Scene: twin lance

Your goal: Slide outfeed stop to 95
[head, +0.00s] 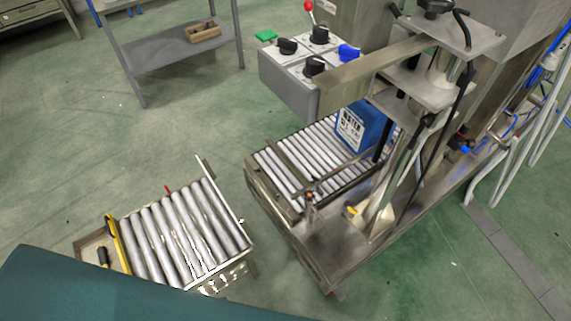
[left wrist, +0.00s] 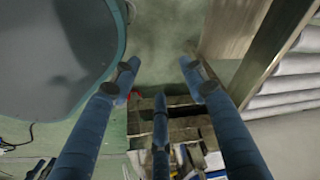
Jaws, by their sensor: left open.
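The outfeed appears to be the low roller table (head: 180,230) at lower left in the head view. A yellow bar (head: 118,245) stands across its left end, with a black handle (head: 103,257) beside it. A thin metal rail (head: 222,200) runs along its right end. I cannot tell for sure which is the stop, and no scale numbers are legible. My left gripper (left wrist: 158,75) shows in the left wrist view, with its blue fingers spread and nothing between them. Metal rollers (left wrist: 285,85) lie to its right. Neither gripper shows in the head view.
A filling machine with a second roller bed (head: 270,170) stands right of the table, with a gap of floor between. A blue canister (head: 360,128) sits on that bed. A control box with knobs (head: 300,70) overhangs it. A grey shelf (head: 180,48) stands behind.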

